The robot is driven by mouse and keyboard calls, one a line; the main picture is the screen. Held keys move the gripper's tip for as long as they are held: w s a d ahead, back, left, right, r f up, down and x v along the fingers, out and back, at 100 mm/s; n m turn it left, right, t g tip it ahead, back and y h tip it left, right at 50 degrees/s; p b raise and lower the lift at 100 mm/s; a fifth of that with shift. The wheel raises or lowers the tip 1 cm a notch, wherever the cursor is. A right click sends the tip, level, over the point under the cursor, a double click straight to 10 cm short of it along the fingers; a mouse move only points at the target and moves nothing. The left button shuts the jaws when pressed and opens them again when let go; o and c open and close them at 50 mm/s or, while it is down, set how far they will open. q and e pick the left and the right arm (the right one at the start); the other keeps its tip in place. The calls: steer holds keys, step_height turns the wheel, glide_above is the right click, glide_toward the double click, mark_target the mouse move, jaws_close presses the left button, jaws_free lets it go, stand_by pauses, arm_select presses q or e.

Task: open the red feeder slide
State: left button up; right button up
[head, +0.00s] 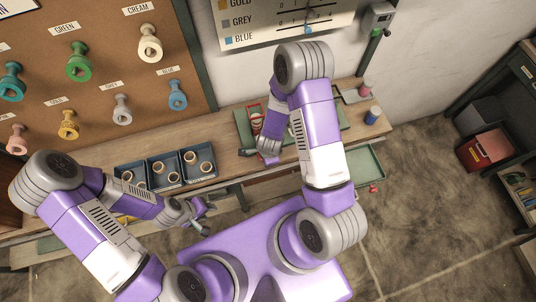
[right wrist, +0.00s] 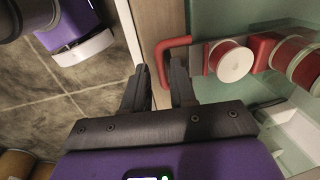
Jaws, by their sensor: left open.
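The red feeder slide shows in the right wrist view as a red U-shaped handle (right wrist: 162,62) at the wooden edge, beside red holders with white-faced red spools (right wrist: 231,62). In the head view its red parts (head: 257,118) sit on the green feeder plate (head: 241,122), partly hidden by my right arm. My right gripper (right wrist: 158,78) is open, with its fingertips on either side of the handle's bar; firm contact cannot be told. It also shows in the head view (head: 270,155), at the bench's front edge. My left gripper (head: 204,214) is open and empty, low in front of the bench.
Dark blue bins (head: 168,170) with several tan rings stand on the bench left of the feeder. A blue spool (head: 373,114) and a pink spool (head: 365,89) stand to the right. Coloured spools hang on the pegboard (head: 108,88).

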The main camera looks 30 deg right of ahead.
steer(key=shift+o, duration=0.7)
steer(key=shift+w, duration=0.2)
steer(key=shift+s+r, duration=0.1)
steer(key=shift+r, duration=0.05)
step_height(320, 180, up, 7)
steer(key=s+p, duration=0.1)
steer(key=p, duration=0.1)
steer(key=shift+r, duration=0.15)
steer(key=shift+s, duration=0.1)
steer(key=s+a+f+n+y+b, duration=0.1)
steer(key=s+a+f+n+b, duration=0.1)
steer(key=f+n, duration=0.3)
steer(key=s+a+f+n+g+y+b, duration=0.1)
steer(key=s+a+f+n+y+b, duration=0.1)
steer(key=f+n+b, duration=0.3)
steer(key=s+a+f+n+y+b, duration=0.1)
steer(key=s+a+f+n+b, duration=0.3)
steer(key=f+n, duration=0.3)
steer(key=shift+a+f, duration=0.2)
steer(key=shift+a, duration=0.05)
